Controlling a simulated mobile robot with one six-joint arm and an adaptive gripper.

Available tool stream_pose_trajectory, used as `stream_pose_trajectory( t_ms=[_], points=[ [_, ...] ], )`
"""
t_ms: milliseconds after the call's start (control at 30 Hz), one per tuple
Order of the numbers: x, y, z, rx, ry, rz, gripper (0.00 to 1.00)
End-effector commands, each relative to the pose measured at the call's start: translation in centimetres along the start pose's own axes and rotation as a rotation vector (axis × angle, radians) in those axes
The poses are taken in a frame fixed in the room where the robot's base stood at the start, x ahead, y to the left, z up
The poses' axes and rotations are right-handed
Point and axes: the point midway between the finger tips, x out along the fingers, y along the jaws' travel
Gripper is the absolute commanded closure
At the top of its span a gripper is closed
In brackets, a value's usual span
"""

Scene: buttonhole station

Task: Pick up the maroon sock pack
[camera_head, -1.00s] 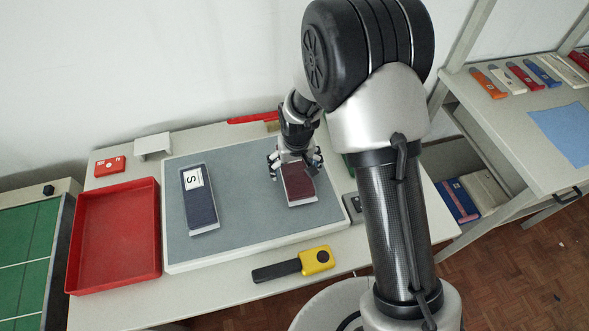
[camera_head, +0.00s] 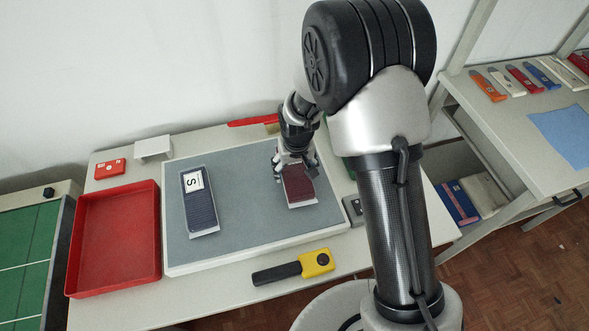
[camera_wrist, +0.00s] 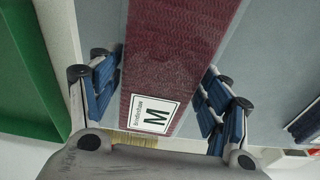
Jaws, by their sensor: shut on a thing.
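The maroon sock pack (camera_head: 300,189) rests on the right part of the grey mat (camera_head: 245,210), its white card edge toward the front. In the wrist view the pack (camera_wrist: 175,50) runs up the middle, with a white "M" label (camera_wrist: 153,115) at its lower end. My gripper (camera_head: 296,172) is over the pack's far end, shut on it. In the wrist view its blue-padded fingers (camera_wrist: 160,88) stand on either side of the pack. The far end is partly hidden by the gripper in the head view.
A navy sock pack (camera_head: 200,208) marked "S" lies left on the mat. An empty red tray (camera_head: 117,287) stands left of the mat. A yellow-and-black handheld tool (camera_head: 316,263) lies at the front, and a small red box (camera_head: 110,168) and a white stand (camera_head: 153,147) at the back left.

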Motion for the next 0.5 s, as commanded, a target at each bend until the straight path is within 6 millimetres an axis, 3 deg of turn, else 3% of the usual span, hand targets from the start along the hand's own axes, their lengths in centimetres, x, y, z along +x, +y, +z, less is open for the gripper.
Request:
stream_pose_trajectory(
  t_ms=[267,500],
  points=[
    [-4.8,0.0,-0.9,0.000,0.007,-0.001,0.57],
    [-11.9,0.0,-1.9,0.000,0.007,-0.001,0.57]
  ],
)
